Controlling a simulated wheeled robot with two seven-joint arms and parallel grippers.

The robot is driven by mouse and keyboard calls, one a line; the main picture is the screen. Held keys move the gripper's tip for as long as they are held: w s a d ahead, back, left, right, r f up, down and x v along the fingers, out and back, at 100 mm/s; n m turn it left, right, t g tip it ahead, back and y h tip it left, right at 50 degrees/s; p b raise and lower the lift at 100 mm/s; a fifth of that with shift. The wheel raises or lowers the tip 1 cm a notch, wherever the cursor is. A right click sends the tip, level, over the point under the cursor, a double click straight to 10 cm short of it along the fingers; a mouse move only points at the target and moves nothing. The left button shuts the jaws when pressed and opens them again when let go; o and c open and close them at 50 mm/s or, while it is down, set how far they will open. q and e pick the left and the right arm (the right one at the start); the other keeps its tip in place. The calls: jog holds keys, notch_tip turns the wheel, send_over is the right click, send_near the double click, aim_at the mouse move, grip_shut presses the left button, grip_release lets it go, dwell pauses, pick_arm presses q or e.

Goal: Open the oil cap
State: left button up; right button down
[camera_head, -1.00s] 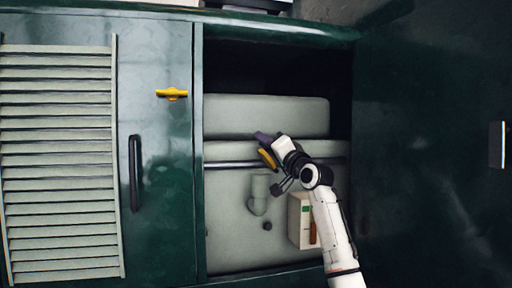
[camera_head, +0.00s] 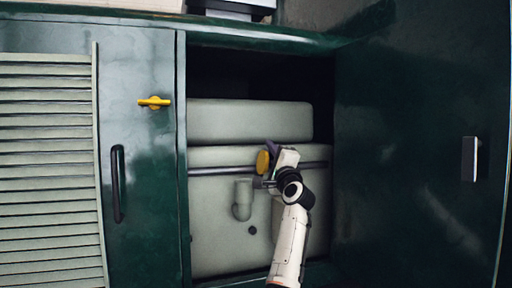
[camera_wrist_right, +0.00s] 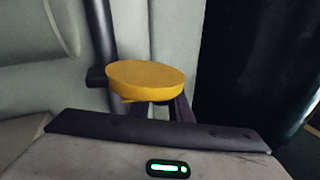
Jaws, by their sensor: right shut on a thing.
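The oil cap (camera_head: 262,162) is a round yellow disc, tilted with its face to the left in the head view. My right gripper (camera_head: 271,151) is shut on it, with purple-dark fingers. In the right wrist view the cap (camera_wrist_right: 145,79) sits at the fingertips, its broad yellow face up. A grey filler pipe (camera_head: 242,205) stands in the open compartment, below and left of the cap. The cap appears apart from the pipe's top end. My left gripper is not in view.
The open compartment (camera_head: 210,240) holds grey tanks and a dark horizontal rail (camera_head: 215,171). On the left is a green door with a yellow latch (camera_head: 154,103), a black handle (camera_head: 118,184) and a slatted vent (camera_head: 45,170). A dark green panel (camera_head: 420,90) is on the right.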

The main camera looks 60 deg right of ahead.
aim_at(266, 165)
jog(key=shift+s+d+m, duration=0.2)
jog(key=shift+s+m, duration=0.05)
jog(key=shift+m, duration=0.45)
jog(key=shift+f+g, duration=0.1)
jog(key=shift+g, duration=0.2)
jog(key=c, duration=1.7)
grip_release()
jog(key=shift+o, duration=0.2)
jog(key=shift+f, duration=0.1)
jog(key=b+v, duration=0.2)
jog(key=v, duration=0.8)
jog(key=shift+f, duration=0.15)
